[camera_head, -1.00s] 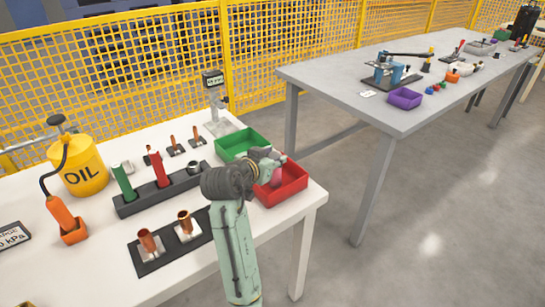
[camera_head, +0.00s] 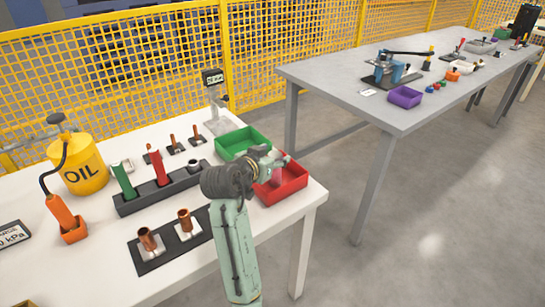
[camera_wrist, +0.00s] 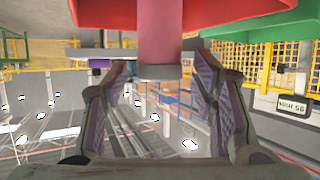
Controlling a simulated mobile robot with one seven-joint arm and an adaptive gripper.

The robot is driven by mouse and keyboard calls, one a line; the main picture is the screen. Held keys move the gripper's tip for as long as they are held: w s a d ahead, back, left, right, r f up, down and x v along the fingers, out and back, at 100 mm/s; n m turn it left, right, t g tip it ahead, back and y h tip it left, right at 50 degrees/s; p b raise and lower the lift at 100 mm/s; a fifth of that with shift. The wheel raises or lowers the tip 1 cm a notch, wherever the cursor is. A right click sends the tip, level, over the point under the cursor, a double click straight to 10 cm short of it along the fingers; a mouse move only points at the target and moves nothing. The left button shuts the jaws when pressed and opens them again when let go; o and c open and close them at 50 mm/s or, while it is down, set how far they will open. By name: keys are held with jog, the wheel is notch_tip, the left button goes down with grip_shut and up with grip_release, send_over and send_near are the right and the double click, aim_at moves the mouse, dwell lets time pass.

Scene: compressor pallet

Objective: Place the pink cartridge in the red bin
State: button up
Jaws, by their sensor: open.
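The pink cartridge (camera_wrist: 160,35) shows upright in the wrist view, with a grey band at its lower end. It is between my gripper's two fingers, with a gap on each side. My gripper (camera_wrist: 162,68) is open. The red bin (camera_wrist: 95,12) fills the top of that view behind the cartridge. In the head view, my gripper (camera_head: 276,162) is over the red bin (camera_head: 290,190) at the white table's right corner. My wrist hides part of the bin, and I cannot clearly make out the cartridge there.
A green bin (camera_head: 240,138) adjoins the red bin. A dark rack with green and red cylinders (camera_head: 160,168), a plate with copper pieces (camera_head: 150,250) and a yellow oil can (camera_head: 80,165) stand on the white table (camera_head: 100,220). A grey table (camera_head: 330,80) is beyond, across open floor.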

jog(key=shift+s+a+r, duration=0.2)
jog(key=shift+s+r, duration=0.05)
jog(key=shift+s, duration=0.05)
jog(key=b+v, duration=0.1)
jog(key=v, duration=1)
jog(key=shift+b, duration=0.4)
jog(key=shift+s+a, duration=0.1)
